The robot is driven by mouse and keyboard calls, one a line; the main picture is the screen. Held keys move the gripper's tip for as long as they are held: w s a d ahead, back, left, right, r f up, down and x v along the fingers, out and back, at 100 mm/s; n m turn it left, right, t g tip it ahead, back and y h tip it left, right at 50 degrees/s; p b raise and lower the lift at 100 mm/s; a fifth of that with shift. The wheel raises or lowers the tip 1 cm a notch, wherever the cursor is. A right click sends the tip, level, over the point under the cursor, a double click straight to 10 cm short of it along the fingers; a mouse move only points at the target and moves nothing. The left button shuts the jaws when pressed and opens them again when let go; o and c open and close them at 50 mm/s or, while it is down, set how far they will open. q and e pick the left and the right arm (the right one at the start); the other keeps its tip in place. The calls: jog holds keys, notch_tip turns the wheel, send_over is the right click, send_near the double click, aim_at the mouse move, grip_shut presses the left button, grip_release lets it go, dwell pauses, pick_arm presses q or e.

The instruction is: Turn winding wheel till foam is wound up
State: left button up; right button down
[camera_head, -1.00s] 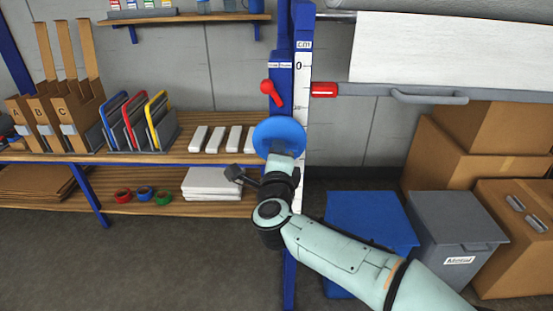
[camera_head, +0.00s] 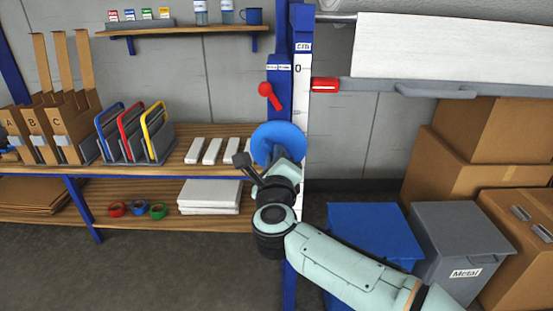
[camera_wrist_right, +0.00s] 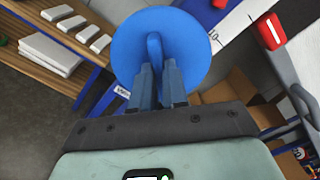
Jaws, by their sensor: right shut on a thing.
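The blue winding wheel (camera_head: 279,138) is mounted on the blue post at the middle of the head view. It also fills the upper middle of the right wrist view (camera_wrist_right: 185,45). My right gripper (camera_wrist_right: 158,75) is shut on the wheel's raised blue grip. In the head view its fingers are mostly hidden behind my wrist. The white foam sheet (camera_head: 450,55) hangs at the upper right above a grey bar. My left gripper is not in view.
A red lever (camera_head: 269,95) and a red handle (camera_head: 325,85) are close above the wheel. A blue bin (camera_head: 372,230) and a grey metal bin (camera_head: 460,240) stand below right, with cardboard boxes (camera_head: 490,140) behind. Shelves with folders (camera_head: 140,135) are at left.

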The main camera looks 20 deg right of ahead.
jog(key=c, duration=1.1)
grip_release()
jog(key=shift+c, duration=0.2)
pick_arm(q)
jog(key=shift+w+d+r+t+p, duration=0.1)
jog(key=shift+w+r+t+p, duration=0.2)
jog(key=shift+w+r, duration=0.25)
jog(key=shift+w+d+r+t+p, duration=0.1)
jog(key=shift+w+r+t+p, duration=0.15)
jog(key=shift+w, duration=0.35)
pick_arm(e)
jog(key=v, duration=1.3)
jog(key=shift+s, duration=0.25)
jog(key=shift+a, duration=0.1)
